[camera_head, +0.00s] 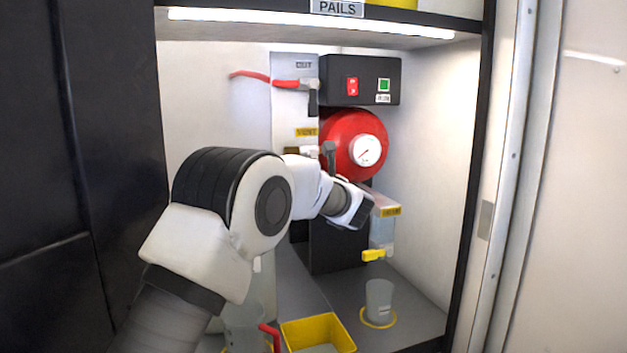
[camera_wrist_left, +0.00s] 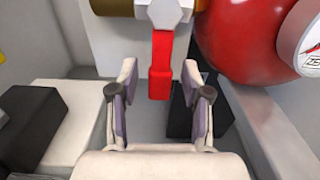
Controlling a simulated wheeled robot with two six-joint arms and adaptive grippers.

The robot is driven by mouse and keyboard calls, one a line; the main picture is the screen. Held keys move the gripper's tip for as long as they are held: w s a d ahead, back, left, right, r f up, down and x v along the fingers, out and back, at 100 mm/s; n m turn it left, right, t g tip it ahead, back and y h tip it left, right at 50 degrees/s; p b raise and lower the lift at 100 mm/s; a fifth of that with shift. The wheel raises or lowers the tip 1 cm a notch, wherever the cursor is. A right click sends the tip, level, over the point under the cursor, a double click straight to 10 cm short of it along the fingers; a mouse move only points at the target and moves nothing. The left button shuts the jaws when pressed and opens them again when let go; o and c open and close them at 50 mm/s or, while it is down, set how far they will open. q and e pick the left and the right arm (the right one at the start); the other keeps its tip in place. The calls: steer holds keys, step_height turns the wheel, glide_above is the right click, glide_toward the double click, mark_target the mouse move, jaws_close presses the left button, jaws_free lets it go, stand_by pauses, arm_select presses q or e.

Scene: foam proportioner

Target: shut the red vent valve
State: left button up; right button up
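The red vent valve handle (camera_wrist_left: 161,66) hangs straight down from a silver hex nut (camera_wrist_left: 164,13) on a gold valve body (camera_wrist_left: 112,7) in the left wrist view. My left gripper (camera_wrist_left: 160,82) is open, with one finger on each side of the handle and visible gaps on both sides. In the head view my left arm reaches in front of the panel below the yellow vent label (camera_head: 306,132). It hides most of the vent valve there, and the fingers are hard to make out. My right gripper is not in view.
A red round tank (camera_head: 340,130) with a white gauge (camera_head: 366,150) sits close on the right. A red-handled hose valve (camera_head: 288,84) is above. A shelf edge overhangs the top.

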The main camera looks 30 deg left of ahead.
arm_select(q)
steer(key=v, duration=1.2)
steer(key=shift+s+f, duration=0.1)
